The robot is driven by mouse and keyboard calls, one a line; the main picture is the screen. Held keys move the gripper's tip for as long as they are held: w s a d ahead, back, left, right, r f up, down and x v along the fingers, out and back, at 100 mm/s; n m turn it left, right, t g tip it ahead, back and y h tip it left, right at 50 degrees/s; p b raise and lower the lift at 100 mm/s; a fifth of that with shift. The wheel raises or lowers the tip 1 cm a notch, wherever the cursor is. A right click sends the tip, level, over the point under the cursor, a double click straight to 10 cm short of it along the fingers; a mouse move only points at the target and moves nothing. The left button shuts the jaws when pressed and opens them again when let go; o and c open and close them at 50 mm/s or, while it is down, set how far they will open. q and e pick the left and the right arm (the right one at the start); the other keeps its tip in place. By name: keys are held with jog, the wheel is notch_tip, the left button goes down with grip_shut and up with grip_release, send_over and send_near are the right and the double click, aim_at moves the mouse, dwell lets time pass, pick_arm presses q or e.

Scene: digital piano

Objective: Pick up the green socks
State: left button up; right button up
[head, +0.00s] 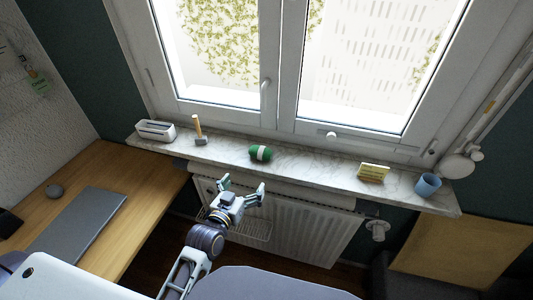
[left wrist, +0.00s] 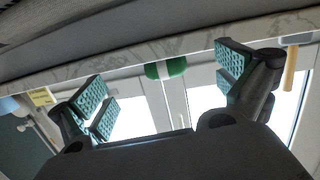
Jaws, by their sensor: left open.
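The green socks (head: 260,153), a small rolled bundle with a white band, lie on the marble window sill (head: 310,170) below the window. My left gripper (head: 241,188) is in front of the sill's front edge, a little left of the socks in the head view. It is open and empty, with its fingers wide apart. In the left wrist view the socks (left wrist: 166,69) show between the two fingers of my left gripper (left wrist: 165,85), beyond them and not touched. My right gripper is not in view.
On the sill stand a white holder (head: 155,130), a wooden-handled hammer (head: 198,130), a yellow block (head: 374,172) and a blue cup (head: 428,185). A radiator (head: 300,225) is under the sill. A wooden desk with a grey laptop (head: 78,225) is at left.

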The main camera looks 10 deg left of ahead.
aim_at(257, 152)
pick_arm(q)
jog(key=r, duration=0.1)
jog(key=r+t, duration=0.2)
jog(key=shift+w+a+r, duration=0.2)
jog(key=shift+a+r, duration=0.05)
jog(key=shift+r, duration=0.15)
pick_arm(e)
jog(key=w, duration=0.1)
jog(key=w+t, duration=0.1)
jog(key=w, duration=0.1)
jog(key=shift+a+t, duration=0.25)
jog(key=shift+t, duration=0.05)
pick_arm(q)
jog(key=shift+w, duration=0.2)
jog(key=shift+w+d+p, duration=0.2)
jog(key=shift+w, duration=1.7)
jog(key=shift+w+d+p, duration=0.2)
jog(key=shift+w, duration=2)
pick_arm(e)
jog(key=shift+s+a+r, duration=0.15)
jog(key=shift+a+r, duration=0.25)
pick_arm(q)
jog(key=shift+w+d, duration=0.1)
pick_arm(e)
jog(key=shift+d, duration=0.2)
